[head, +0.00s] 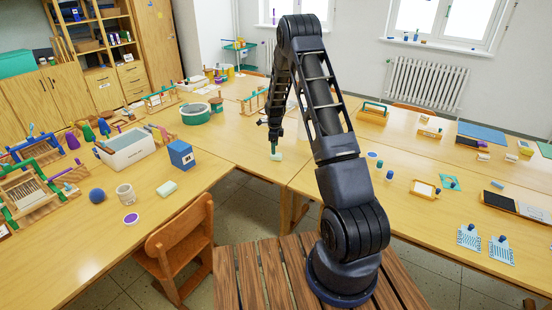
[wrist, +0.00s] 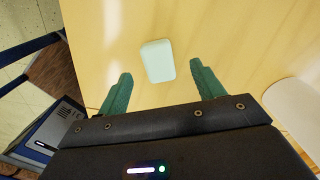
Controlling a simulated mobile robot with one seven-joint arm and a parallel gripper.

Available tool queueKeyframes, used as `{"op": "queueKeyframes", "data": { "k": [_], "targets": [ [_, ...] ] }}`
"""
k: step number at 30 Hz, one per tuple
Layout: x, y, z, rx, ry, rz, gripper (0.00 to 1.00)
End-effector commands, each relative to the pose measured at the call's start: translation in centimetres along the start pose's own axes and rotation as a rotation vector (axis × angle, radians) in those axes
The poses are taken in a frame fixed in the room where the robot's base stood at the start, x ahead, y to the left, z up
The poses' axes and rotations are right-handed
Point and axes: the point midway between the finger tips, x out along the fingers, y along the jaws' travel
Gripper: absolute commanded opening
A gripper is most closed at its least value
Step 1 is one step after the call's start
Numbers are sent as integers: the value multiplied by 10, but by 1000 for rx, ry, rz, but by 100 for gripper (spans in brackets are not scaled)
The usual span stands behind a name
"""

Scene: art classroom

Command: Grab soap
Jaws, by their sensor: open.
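A pale mint-green bar of soap (wrist: 158,61) lies flat on the wooden table, and it also shows in the head view (head: 277,156) near the table's front edge. My gripper (wrist: 161,72) is open, with its two green fingers on either side of the near end of the soap in the wrist view. The fingers look empty; whether they touch the soap or the table cannot be told. In the head view my gripper (head: 274,150) points down right by the soap.
A blue box (head: 181,155), a white bin (head: 127,150) and a green round tub (head: 195,114) stand on the left table. A wooden chair (head: 180,247) is at the front left. A pale rounded item (wrist: 297,108) lies right of my gripper. The tabletop around the soap is mostly clear.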

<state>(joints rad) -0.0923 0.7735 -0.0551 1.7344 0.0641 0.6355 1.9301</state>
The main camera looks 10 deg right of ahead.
Motion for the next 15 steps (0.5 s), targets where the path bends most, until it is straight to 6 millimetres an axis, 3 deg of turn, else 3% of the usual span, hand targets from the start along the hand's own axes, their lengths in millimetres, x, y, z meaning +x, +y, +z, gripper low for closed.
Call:
{"op": "queueKeyframes", "data": {
  "k": [15],
  "targets": [
    [51, 3, -7, -1, -1, -1, 67]
  ]
}}
